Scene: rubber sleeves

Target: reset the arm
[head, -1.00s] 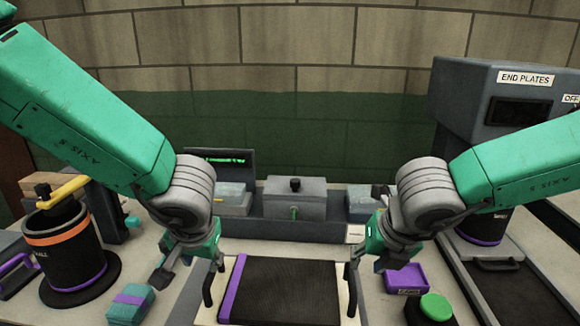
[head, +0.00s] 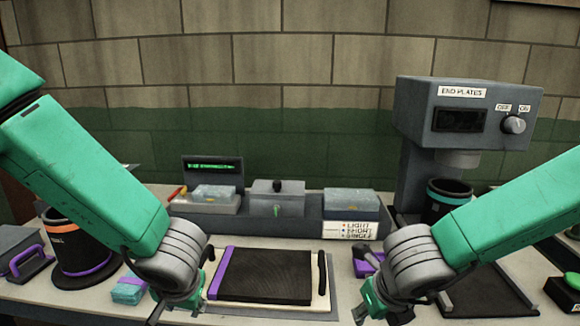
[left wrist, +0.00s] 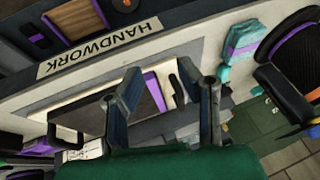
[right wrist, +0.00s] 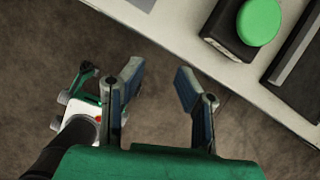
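My left gripper (head: 172,312) is low in the head view, left of the black mat with a purple edge (head: 268,275). In the left wrist view my left gripper (left wrist: 165,85) has its two fingers apart with nothing held between them. My right gripper (head: 372,308) is low in the head view, right of the mat. In the right wrist view my right gripper (right wrist: 158,75) has its fingers apart, empty, over brown floor beyond the bench edge. Both green arms are bent, one on each side of the mat.
A teal block with a purple band (head: 130,288) and a black canister (head: 80,250) stand at left. A grey console (head: 277,205) runs behind the mat. The END PLATES machine (head: 455,115) is at right. A green button (right wrist: 259,22) sits near the bench edge.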

